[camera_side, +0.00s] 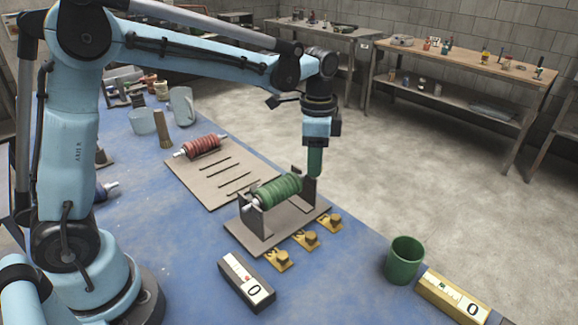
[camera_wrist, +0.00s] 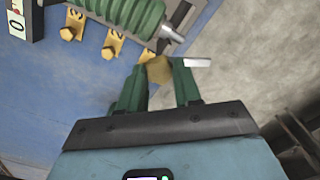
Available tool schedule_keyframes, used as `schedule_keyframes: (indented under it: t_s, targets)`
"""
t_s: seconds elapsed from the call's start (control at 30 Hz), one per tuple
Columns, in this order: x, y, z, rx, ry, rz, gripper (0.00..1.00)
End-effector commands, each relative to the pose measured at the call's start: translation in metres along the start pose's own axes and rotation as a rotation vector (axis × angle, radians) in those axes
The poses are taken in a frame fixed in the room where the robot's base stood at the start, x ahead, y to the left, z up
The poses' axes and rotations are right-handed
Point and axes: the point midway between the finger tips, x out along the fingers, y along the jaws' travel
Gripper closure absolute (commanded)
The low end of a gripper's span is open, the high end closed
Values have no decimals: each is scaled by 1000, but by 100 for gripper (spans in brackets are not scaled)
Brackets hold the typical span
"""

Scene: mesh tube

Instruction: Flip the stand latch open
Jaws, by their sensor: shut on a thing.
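The stand (camera_side: 286,222) has a flat grey base and dark uprights that carry a green ribbed roller (camera_side: 279,190) on a pale shaft. The roller also shows at the top of the wrist view (camera_wrist: 118,10). My gripper (camera_side: 314,174) points down at the stand's far right upright. In the wrist view its green fingers (camera_wrist: 160,78) are shut on a brass-coloured faceted knob, the latch knob (camera_wrist: 159,69), just beyond the shaft end. A light metal strip (camera_wrist: 197,62) sticks out past the right finger. The fingers hide much of the latch, so its exact angle is unclear.
Three numbered brass tags (camera_side: 304,239) lie before the stand. A dark counter box (camera_side: 246,282), a green cup (camera_side: 404,260) and a yellow gauge box (camera_side: 452,298) stand in front. A red roller (camera_side: 201,145) lies behind left on a slotted board (camera_side: 213,188).

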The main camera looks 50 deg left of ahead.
Motion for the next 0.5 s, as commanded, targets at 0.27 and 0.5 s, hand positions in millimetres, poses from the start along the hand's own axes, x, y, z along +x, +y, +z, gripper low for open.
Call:
schedule_keyframes:
  t_s: [0.27,0.5]
  targets:
    - [0,0,-1,234,3,-2,97]
    - [0,0,-1,376,3,-2,97]
